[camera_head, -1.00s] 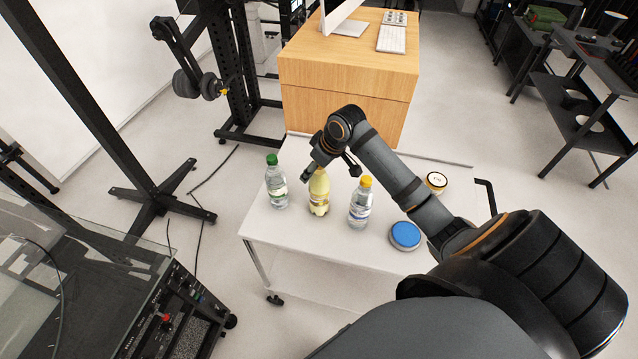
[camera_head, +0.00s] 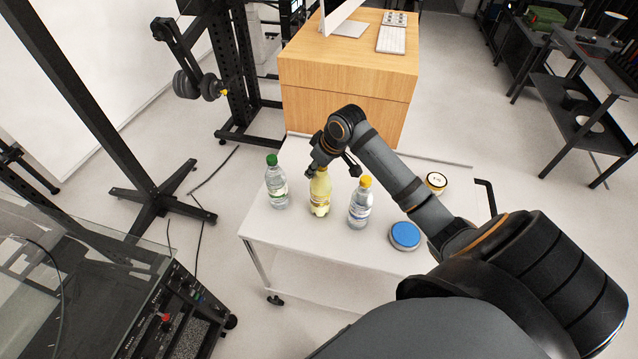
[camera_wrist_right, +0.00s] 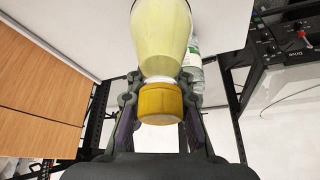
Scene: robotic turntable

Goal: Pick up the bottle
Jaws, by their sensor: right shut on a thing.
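The bottle of pale yellow drink (camera_head: 320,197) stands upright on the white cart, between two clear bottles. My right gripper (camera_head: 318,172) reaches down onto its top from above. In the right wrist view the gripper (camera_wrist_right: 161,82) is shut on the bottle, with a finger on each side of its neck and yellow cap (camera_wrist_right: 160,104). The pale yellow body (camera_wrist_right: 162,38) shows beyond the fingers. In the head view the cap is hidden by the gripper. My left gripper is in neither view.
A green-capped clear bottle (camera_head: 277,184) stands to the left and a yellow-capped clear bottle (camera_head: 360,205) to the right, both close. A blue-lidded container (camera_head: 405,235) and a small round-topped container (camera_head: 436,181) sit farther right on the white cart (camera_head: 300,238). A wooden cabinet (camera_head: 345,75) stands behind.

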